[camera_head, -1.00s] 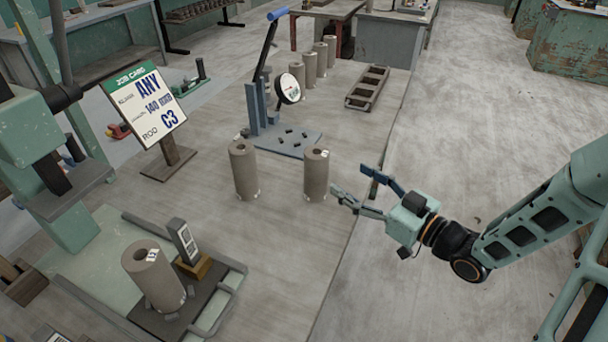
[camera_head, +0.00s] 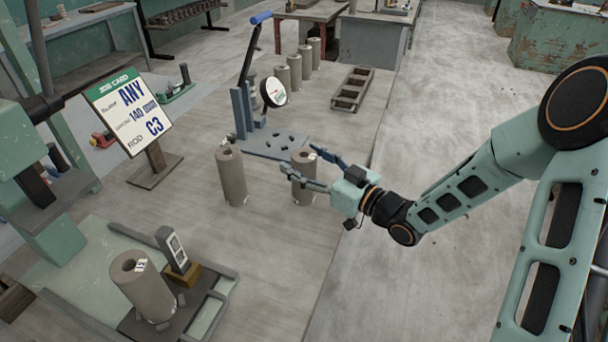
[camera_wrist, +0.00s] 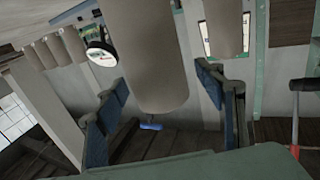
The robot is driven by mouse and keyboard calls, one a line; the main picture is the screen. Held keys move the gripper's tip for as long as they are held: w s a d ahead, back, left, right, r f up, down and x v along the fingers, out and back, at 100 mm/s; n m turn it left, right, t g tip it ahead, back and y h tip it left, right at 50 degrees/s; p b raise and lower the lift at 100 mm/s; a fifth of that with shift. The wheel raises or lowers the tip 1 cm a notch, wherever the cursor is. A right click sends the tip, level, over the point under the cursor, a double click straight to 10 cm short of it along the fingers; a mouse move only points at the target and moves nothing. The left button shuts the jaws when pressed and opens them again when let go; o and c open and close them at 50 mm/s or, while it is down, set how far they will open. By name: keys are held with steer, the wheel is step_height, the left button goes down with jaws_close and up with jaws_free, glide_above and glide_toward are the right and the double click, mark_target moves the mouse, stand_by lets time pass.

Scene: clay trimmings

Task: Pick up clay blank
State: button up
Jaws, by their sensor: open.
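A grey-brown cylindrical clay blank (camera_head: 304,192) stands upright on the table near its right edge. My gripper (camera_head: 298,158) is open around it in the head view, with one finger crossing in front and the other at its far side. In the wrist view the blank (camera_wrist: 148,55) fills the middle between the two spread blue fingers, with a gap visible on each side. Whether a finger touches it I cannot tell. Another clay blank (camera_head: 232,178) stands to its left. A third blank (camera_head: 146,290) stands on a dark plate at the lower left.
A blue-grey lever stand (camera_head: 272,146) with a round dial is behind the blanks. Several more blanks (camera_head: 295,70) stand in a row further back, beside an empty slotted rack (camera_head: 352,90). A job card (camera_head: 128,105) stands at left. The table between card and blanks is clear.

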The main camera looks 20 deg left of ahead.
steer(key=shift+c, duration=0.4)
steer(key=c, duration=1.5)
steer(key=shift+r, duration=0.1)
jaws_close()
steer(key=shift+r, duration=0.15)
